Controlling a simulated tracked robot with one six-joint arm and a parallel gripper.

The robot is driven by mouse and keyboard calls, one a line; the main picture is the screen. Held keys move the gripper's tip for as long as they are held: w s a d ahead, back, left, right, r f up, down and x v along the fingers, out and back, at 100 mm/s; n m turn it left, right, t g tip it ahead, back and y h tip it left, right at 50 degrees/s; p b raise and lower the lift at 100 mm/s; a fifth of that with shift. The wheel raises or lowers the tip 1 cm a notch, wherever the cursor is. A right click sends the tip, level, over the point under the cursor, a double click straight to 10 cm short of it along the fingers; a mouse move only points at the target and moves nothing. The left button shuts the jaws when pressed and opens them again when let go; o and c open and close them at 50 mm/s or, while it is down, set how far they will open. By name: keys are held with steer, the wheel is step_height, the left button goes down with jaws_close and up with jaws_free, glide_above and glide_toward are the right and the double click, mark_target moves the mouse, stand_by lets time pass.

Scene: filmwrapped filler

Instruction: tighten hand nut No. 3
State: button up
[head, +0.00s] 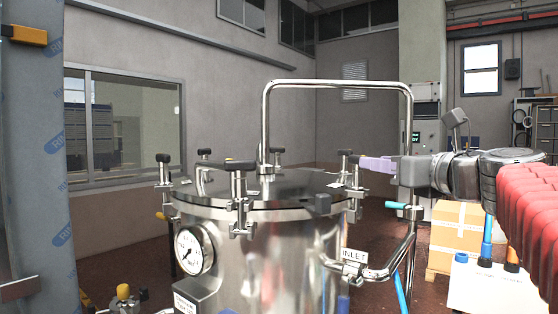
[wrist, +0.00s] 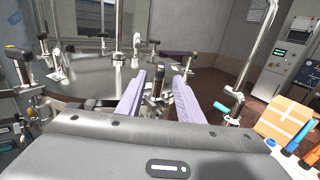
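The steel vessel (head: 262,262) has a round lid (head: 275,185) ringed by several clamps with black-handled hand nuts. One hand nut (head: 354,185) stands at the right rim. My gripper (head: 364,164) comes in from the right, its purple fingers level with that nut's black handle. In the wrist view, my gripper (wrist: 160,76) is open, and a hand nut (wrist: 157,85) stands upright between the two spread fingers, apart from both as far as I can see. No nut's number is legible, so I cannot tell which is No. 3.
A tall bent steel pipe (head: 336,86) arches over the lid and runs down close to my gripper. The INLET pipe (head: 384,270) with a teal-handled valve (head: 396,205) is below it. A gauge (head: 193,250) is on the vessel's front. A cardboard box (head: 456,234) stands behind.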

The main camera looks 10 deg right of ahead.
steer(key=w, duration=0.2)
steer(key=w+a, duration=0.1)
steer(key=w, duration=0.5)
steer(key=shift+w+a, duration=0.1)
steer(key=shift+a, duration=0.25)
steer(key=shift+c, duration=0.6)
jaws_close()
